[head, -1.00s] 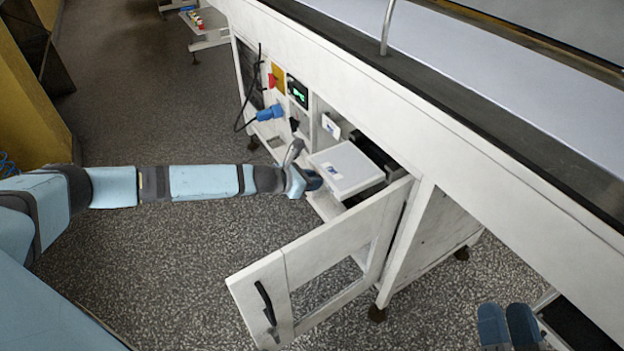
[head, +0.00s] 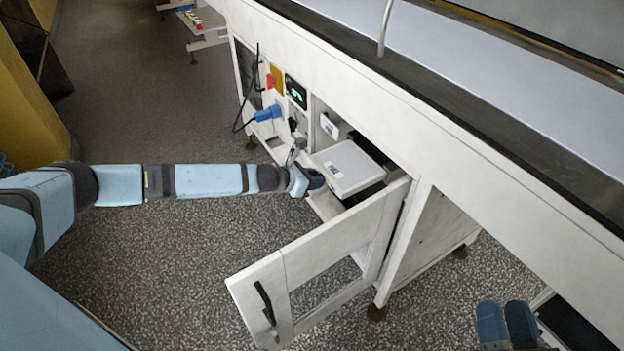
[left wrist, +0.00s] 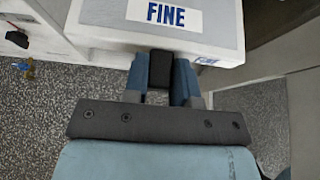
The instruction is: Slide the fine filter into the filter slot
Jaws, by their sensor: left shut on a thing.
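The fine filter (head: 345,166) is a flat, white, box-like cartridge with a blue FINE label, which also reads clearly in the left wrist view (left wrist: 198,32). It lies roughly level at the open bay of the white machine, partly under the machine's upper edge. My left gripper (head: 314,180) is at its near left end. In the left wrist view my left gripper (left wrist: 161,78) is shut on the filter's dark handle. The slot's inside is mostly hidden by the filter and the machine top. My right gripper (head: 507,325) is low at the right, away from the filter; its finger gap is unclear.
The cabinet door (head: 322,262) with a black handle stands open in front of the bay. A blue plug (head: 268,113) with a cable and a green display (head: 296,92) are left of the bay. The speckled floor left of the door is clear.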

